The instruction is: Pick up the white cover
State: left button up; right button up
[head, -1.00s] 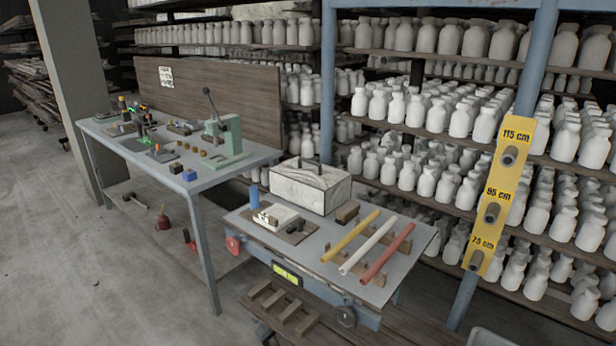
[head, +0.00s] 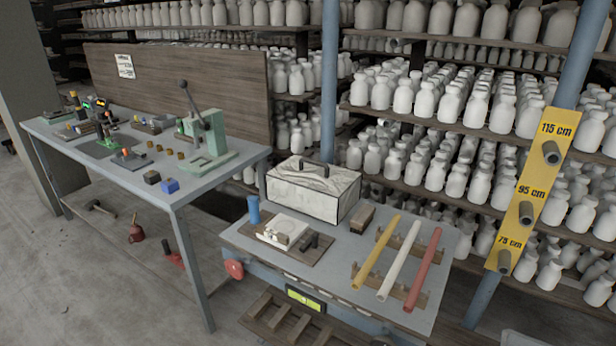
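A white, grey-veined box-shaped cover (head: 305,195) with dark edges and a dark handle on top sits at the back left of the small grey table (head: 325,262). A smaller white flat piece (head: 275,228) lies on a brown board (head: 312,256) in front of it. Whether anything is under the box-shaped cover is hidden. Neither of my grippers is in view.
A blue cylinder (head: 253,210) stands left of the cover, and a wooden block (head: 361,219) lies right of it. Yellow (head: 377,252), white (head: 400,260) and red (head: 423,270) rods rest on wooden supports. A longer workbench (head: 110,168) stands left; bottle-filled shelves are behind.

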aim_at(325, 192)
jog(key=i+j, duration=0.25)
jog(key=i+j+z, duration=0.15)
jog(key=j, duration=0.25)
jog(key=i+j, duration=0.25)
jog(key=j, duration=0.15)
jog(key=i+j+z, duration=0.1)
jog(key=j, duration=0.25)
jog(key=i+j+z, duration=0.1)
jog(key=i+j, duration=0.4)
jog(key=j, duration=0.25)
jog(key=i+j+z, duration=0.1)
jog(key=j, duration=0.3)
jog(key=i, duration=0.1)
